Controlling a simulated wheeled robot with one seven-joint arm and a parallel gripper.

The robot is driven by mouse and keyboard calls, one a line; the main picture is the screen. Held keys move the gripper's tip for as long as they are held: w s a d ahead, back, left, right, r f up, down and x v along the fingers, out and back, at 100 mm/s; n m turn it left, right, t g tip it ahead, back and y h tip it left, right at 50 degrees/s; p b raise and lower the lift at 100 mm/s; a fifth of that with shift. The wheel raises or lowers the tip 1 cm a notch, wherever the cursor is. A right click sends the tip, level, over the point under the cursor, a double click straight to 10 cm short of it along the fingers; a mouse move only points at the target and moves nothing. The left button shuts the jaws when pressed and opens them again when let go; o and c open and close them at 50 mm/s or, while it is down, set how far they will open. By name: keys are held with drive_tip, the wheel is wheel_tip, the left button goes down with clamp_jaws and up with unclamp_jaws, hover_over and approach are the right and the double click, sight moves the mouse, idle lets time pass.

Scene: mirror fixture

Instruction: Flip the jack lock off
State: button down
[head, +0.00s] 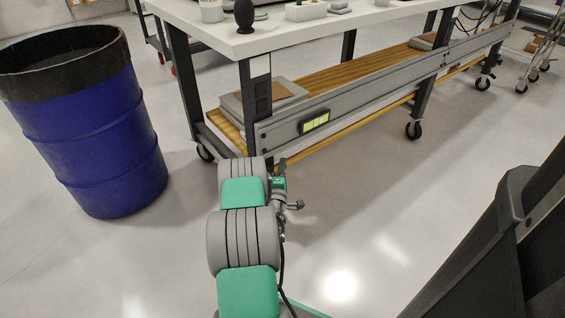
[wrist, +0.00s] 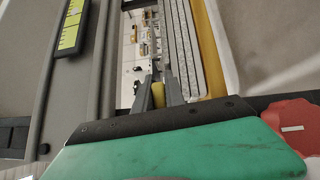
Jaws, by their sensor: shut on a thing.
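My gripper (wrist: 158,84) shows in the wrist view with its two grey fingers close together on a small yellow piece (wrist: 158,95). The fingers hide part of this piece, and I cannot tell for sure whether it is the jack lock. In the head view my gripper (head: 282,165) is small and dark, low beside the workbench's near leg. The piece is too small to make out there. No other part that I can identify as a jack lock shows.
The white-topped workbench (head: 290,32) stands on casters, with a grey side rail (head: 370,102) bearing a yellow-green label (head: 314,122). That label also shows in the wrist view (wrist: 72,25). A blue drum (head: 100,140) stands at left.

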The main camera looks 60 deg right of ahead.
drive_tip(key=shift+f+m+y+p, duration=0.4)
drive_tip(key=shift+m+p, duration=0.1)
drive_tip(key=shift+p, duration=0.55)
drive_tip(key=c, duration=1.4)
unclamp_jaws()
drive_tip(key=v, duration=0.7)
drive_tip(key=shift+a, duration=0.4)
drive_tip(key=shift+s, duration=0.1)
